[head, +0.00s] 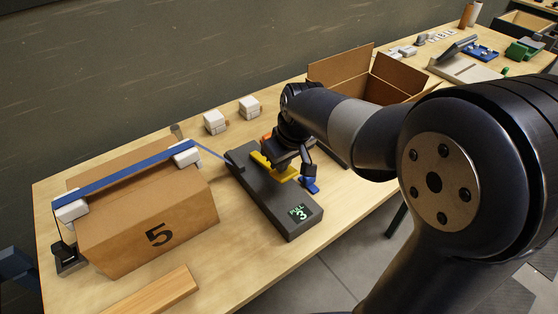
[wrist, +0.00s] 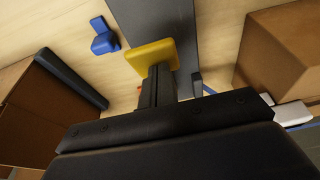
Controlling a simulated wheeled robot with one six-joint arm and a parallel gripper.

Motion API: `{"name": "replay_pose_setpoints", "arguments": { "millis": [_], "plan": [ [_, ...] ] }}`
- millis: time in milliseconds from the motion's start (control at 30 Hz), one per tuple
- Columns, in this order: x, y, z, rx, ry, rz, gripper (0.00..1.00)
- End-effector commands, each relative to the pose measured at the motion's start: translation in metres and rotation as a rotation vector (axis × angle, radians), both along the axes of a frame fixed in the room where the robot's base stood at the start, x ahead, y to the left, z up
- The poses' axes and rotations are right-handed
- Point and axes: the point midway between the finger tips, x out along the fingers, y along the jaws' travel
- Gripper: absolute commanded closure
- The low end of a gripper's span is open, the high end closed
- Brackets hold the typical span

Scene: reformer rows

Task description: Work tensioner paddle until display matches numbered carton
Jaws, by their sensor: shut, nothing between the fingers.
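The dark tensioner (head: 278,205) lies on the bench, and its green display (head: 299,212) reads "PULL 3". Its yellow paddle (head: 272,168) is under my gripper (head: 300,158). In the wrist view the yellow paddle (wrist: 152,55) is just beyond my shut fingers (wrist: 156,72), which hold nothing. I cannot tell whether they touch it. The closed carton (head: 150,230) bears a black "5". A blue strap (head: 125,180) runs over its top across white corner blocks and on to the tensioner.
A blue lever piece (head: 310,185) sits right of the tensioner. An open carton (head: 340,75) stands behind my arm. White blocks (head: 214,121) stand at the back, and a wooden strip (head: 155,290) lies at the front edge. Small parts crowd the far right.

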Motion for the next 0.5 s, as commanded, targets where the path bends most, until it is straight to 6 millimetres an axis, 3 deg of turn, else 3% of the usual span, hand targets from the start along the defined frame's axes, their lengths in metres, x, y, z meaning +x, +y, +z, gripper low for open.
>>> {"name": "replay_pose_setpoints", "arguments": {
  "millis": [33,500],
  "plan": [
    [-0.002,-0.002,-0.010,0.011,-0.017,-0.002,1.00],
    [-0.014,-0.010,-0.037,0.099,-0.148,-0.003,1.00]
  ]
}}
